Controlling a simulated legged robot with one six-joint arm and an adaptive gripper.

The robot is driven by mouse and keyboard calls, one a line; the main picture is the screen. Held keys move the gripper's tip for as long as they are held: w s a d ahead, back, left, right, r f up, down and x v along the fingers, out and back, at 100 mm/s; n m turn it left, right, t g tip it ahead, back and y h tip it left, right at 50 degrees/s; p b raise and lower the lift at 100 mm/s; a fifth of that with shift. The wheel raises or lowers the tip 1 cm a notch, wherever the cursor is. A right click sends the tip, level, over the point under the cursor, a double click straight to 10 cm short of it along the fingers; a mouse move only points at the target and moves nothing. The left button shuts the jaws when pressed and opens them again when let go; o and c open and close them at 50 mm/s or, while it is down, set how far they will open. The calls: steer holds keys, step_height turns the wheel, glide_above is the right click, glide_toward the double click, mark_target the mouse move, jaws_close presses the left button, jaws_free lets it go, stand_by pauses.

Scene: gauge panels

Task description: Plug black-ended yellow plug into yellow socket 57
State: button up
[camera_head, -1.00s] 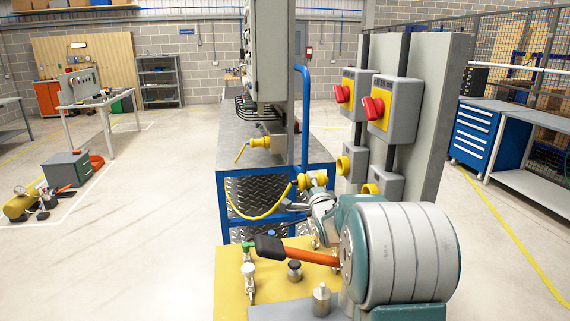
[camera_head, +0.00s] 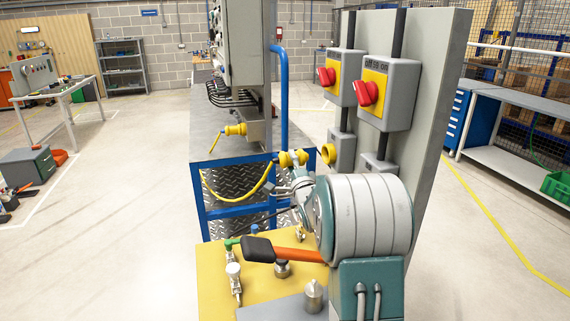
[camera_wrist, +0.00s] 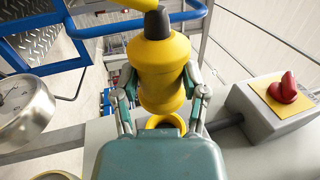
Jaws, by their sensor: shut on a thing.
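A yellow plug (camera_wrist: 162,75) with a black neck fills the upper middle of the wrist view. My gripper (camera_wrist: 161,88) is shut around its body, one finger on each side. A yellow socket ring (camera_wrist: 166,121) shows just past the plug in that view, partly hidden by my wrist. In the head view the held plug (camera_head: 292,158) has a yellow cable (camera_head: 240,198) hanging from it. A yellow socket (camera_head: 328,153) on a grey box stands just right of the plug, with a visible gap between them. The number 57 is not readable.
Grey boxes with red switches (camera_head: 368,92) stand on the grey panel (camera_head: 425,120). A round gauge (camera_wrist: 20,108) is at the wrist view's left. Open floor lies left.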

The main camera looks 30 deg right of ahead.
mark_target(306, 159)
steer(key=shift+s+d, duration=0.25)
steer(key=shift+d, duration=0.7)
steer(key=shift+s+d, duration=0.25)
steer(key=shift+d, duration=0.7)
steer(key=shift+s+d+r, duration=0.1)
steer(key=shift+s, duration=0.15)
steer(key=shift+s+d, duration=0.15)
steer(key=shift+d, duration=0.45)
steer(key=shift+s+d, duration=0.15)
steer(key=shift+d, duration=0.4)
stand_by(1.0)
steer(key=o, duration=1.3)
